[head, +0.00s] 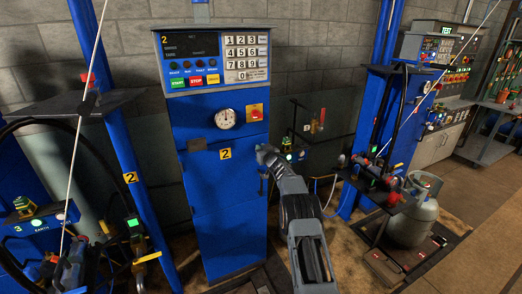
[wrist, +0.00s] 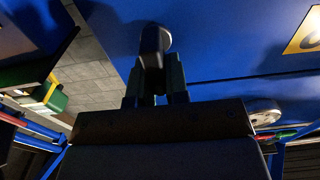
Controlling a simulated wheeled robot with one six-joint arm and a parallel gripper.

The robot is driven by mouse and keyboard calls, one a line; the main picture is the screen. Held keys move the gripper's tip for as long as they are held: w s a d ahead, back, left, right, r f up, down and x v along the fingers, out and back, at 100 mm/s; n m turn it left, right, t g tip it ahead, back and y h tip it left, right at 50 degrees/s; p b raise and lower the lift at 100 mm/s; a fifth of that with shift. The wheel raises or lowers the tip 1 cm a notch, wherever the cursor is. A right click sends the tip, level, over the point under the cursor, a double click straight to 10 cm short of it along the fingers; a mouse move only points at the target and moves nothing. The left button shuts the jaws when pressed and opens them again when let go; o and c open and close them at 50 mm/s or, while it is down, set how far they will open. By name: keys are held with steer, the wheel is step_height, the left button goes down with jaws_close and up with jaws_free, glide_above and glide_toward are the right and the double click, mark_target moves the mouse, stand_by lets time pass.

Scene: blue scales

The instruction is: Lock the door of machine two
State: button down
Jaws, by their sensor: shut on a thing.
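Machine two is a blue upright cabinet (head: 226,205) with a yellow "2" label (head: 225,154); part of this label (wrist: 304,36) shows in the wrist view. In the wrist view my gripper (wrist: 155,82) is shut on a dark grey handle (wrist: 153,42) with a rounded end, against the blue panel. The fingers hide its lower part. I cannot tell from these views whether the handle is in its locked position.
Above are a keypad panel (head: 215,59), a round dial (head: 226,118) and a red switch on yellow (head: 254,112). A blue post (head: 128,160) stands left. At right are a grey gas cylinder (head: 413,210) and a dark shelf (head: 385,190). Open floor (head: 480,190) lies far right.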

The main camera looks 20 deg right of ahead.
steer(key=shift+n+b, duration=0.3)
steer(key=shift+b, duration=0.1)
steer(key=n+b, duration=0.3)
steer(key=n, duration=0.1)
steer(key=a+f+n+b, duration=0.1)
steer(key=n+b, duration=0.2)
steer(key=n, duration=0.1)
steer(key=n+b, duration=0.3)
steer(key=n, duration=0.2)
steer(key=shift+s+a+f, duration=0.1)
steer(key=shift+a+f, duration=0.15)
steer(key=shift+a, duration=0.15)
steer(key=shift+a+f+n+b, duration=0.15)
steer(key=shift+n+b, duration=0.55)
steer(key=shift+n, duration=0.35)
steer(key=shift+d+f+n+b, duration=0.1)
steer(key=shift+n+b, duration=0.6)
steer(key=shift+n, duration=0.35)
steer(key=c, duration=1.1)
jaws_free()
